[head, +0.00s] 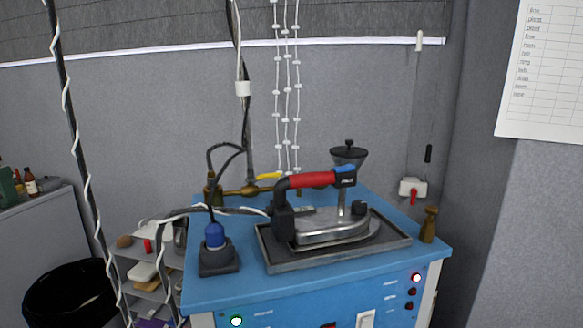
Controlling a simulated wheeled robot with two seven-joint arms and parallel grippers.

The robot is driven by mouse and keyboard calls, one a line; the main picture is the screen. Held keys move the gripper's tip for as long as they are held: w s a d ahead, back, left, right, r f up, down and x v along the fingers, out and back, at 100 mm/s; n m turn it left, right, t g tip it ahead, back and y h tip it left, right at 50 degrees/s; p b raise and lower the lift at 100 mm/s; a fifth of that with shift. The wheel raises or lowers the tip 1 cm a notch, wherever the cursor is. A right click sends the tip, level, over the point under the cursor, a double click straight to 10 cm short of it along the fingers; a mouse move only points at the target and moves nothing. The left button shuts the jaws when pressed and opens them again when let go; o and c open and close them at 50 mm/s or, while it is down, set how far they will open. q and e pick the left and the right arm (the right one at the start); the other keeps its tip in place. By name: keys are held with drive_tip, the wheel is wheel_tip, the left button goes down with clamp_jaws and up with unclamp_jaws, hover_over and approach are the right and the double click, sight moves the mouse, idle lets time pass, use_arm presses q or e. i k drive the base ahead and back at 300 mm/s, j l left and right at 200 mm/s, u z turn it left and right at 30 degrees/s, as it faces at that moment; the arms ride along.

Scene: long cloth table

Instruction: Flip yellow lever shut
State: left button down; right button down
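A yellow lever (269,176) shows in the head view at the back of a blue machine, just above a brass pipe fitting (245,190). It lies roughly level, its right end near the iron's dark rear part. Its exact angle on the valve is hard to tell at this size. Neither of my grippers is in view.
A steam iron (330,228) with a red and blue handle rests on a dark tray (390,243) on the blue machine top (215,288). A blue plug (215,236) with cables stands at left. A wooden peg (429,225) stands at right. Cables hang at left.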

sight(272, 175)
drive_tip(key=i+j+z, duration=0.1)
drive_tip(key=j+z, duration=0.2)
drive_tip(key=j, duration=0.25)
drive_tip(key=j+z, duration=0.35)
drive_tip(key=j, duration=0.2)
drive_tip(key=j+z, duration=0.3)
drive_tip(key=j, duration=0.25)
drive_tip(key=k+j+z, duration=0.1)
drive_tip(key=j+z, duration=0.2)
drive_tip(key=j, duration=0.2)
drive_tip(key=k+j+z, duration=0.15)
drive_tip(key=j+z, duration=0.2)
drive_tip(key=j, duration=0.2)
drive_tip(key=i+j+z, duration=0.15)
drive_tip(key=j+z, duration=0.25)
drive_tip(key=j, duration=0.15)
drive_tip(key=i+j+z, duration=0.1)
drive_tip(key=j+z, duration=0.3)
drive_tip(key=j, duration=0.15)
drive_tip(key=j+z, duration=0.35)
drive_tip(key=j, duration=0.2)
drive_tip(key=j+z, duration=0.4)
drive_tip(key=j, duration=0.2)
drive_tip(key=k, duration=0.05)
